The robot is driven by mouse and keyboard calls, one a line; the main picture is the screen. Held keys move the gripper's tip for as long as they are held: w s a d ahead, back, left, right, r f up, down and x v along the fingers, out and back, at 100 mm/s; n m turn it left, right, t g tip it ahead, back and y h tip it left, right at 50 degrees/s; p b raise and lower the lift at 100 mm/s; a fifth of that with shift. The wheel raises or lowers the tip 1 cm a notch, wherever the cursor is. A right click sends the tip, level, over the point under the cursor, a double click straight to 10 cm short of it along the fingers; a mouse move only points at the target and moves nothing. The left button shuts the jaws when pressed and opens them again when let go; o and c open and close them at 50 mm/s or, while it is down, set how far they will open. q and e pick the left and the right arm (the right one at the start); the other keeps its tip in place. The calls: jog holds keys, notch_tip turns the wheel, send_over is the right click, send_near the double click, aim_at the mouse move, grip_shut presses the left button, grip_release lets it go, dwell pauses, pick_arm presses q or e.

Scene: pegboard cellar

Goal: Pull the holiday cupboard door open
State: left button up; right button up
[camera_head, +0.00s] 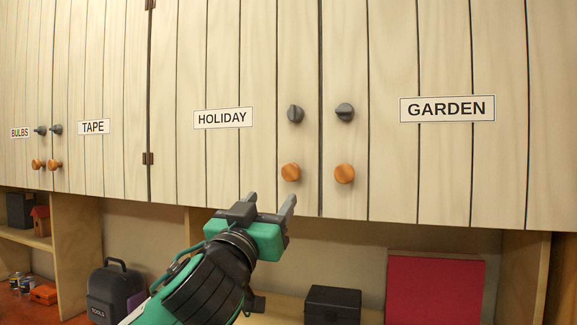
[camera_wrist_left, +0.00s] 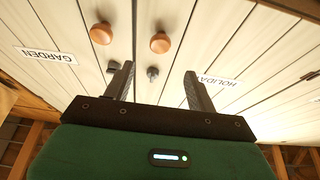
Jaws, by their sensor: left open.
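The holiday cupboard door (camera_head: 225,70) is pale planked wood with a HOLIDAY label (camera_head: 223,118) and looks shut. Near its right edge are a dark grey turn knob (camera_head: 295,113) and, below it, a round orange wooden knob (camera_head: 291,172). My left gripper (camera_head: 270,200) is open and empty, below and slightly left of the orange knob. In the left wrist view, which is upside down, the grey knob (camera_wrist_left: 152,72) shows between the open fingers and the orange knob (camera_wrist_left: 160,42) shows beyond them. Neither knob is touched as far as I can tell.
The garden door (camera_head: 445,160) adjoins on the right, with its own grey knob (camera_head: 345,112) and orange knob (camera_head: 345,173) close by. Hinges (camera_head: 148,158) line the holiday door's left side. Below are a black box (camera_head: 332,304), a red panel (camera_head: 434,290) and a toolbox (camera_head: 115,290).

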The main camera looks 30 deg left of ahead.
aim_at(290, 175)
pick_arm(q)
jog(key=p+x, duration=0.3)
jog(key=x, duration=0.7)
jog(key=shift+a+p, duration=0.1)
jog(key=shift+p, duration=0.3)
jog(key=shift+w+a, duration=0.1)
jog(key=shift+w, duration=0.4)
grip_shut()
